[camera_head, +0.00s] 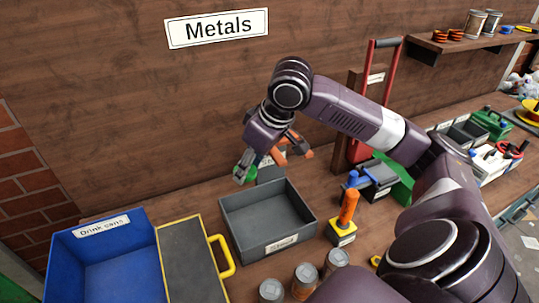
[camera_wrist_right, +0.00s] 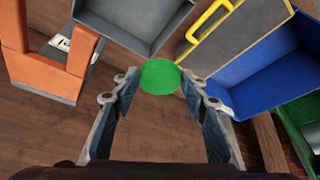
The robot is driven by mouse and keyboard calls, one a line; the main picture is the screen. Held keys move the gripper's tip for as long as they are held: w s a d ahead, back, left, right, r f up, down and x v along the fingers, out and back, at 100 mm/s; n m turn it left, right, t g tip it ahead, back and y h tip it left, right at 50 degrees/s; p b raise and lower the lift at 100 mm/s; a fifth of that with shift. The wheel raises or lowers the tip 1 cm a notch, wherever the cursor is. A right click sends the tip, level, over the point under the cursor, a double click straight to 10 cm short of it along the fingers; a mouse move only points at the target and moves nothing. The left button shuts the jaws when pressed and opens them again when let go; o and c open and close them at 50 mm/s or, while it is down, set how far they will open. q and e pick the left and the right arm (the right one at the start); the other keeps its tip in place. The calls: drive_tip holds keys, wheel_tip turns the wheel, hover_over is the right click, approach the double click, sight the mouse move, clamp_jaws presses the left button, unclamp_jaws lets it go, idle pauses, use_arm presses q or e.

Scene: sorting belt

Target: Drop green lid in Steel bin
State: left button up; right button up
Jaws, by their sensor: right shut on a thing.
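The green lid (camera_head: 240,171) is round and sits at the fingertips of my right gripper (camera_head: 244,175), above the bench near the wall. In the right wrist view the lid (camera_wrist_right: 160,77) is between the two fingertips of my right gripper (camera_wrist_right: 160,84), which is shut on it. A grey open bin (camera_head: 235,228) stands in front of and below the gripper. Its front label is too small to read surely, and the inside I see is empty. The grey bin (camera_wrist_right: 125,38) also shows at the top of the right wrist view. My left gripper is out of view.
A blue "Drink cans" bin (camera_head: 70,262) and a yellow-handled grey lid or panel (camera_head: 185,262) are left of the grey bin. Several cans (camera_head: 305,278) stand in front. An orange-handled yellow block (camera_head: 341,232) is right. An orange-handled container (camera_wrist_right: 40,82) is close to the gripper.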

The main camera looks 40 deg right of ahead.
use_arm(q)
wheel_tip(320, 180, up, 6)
drive_tip(key=p, duration=0.5)
use_arm(e)
drive_tip(key=d+r+n+y, duration=0.1)
drive_tip(key=d+r+n, duration=0.1)
drive_tip(key=d+r, duration=0.85)
drive_tip(key=f+b, duration=0.1)
drive_tip(key=b, duration=0.1)
drive_tip(key=f+b, duration=0.4)
drive_tip(key=b, duration=0.1)
drive_tip(key=shift+w+a+f, duration=0.2)
drive_tip(key=shift+w+a, duration=0.1)
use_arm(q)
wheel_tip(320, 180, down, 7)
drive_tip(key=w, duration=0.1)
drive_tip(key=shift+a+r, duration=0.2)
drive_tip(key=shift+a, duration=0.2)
use_arm(e)
drive_tip(key=o, duration=0.8)
drive_tip(key=shift+c, duration=0.2)
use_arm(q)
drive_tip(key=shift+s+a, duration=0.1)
use_arm(e)
drive_tip(key=v, duration=1.2)
drive_tip(key=shift+w, duration=0.2)
drive_tip(key=shift+r, duration=0.1)
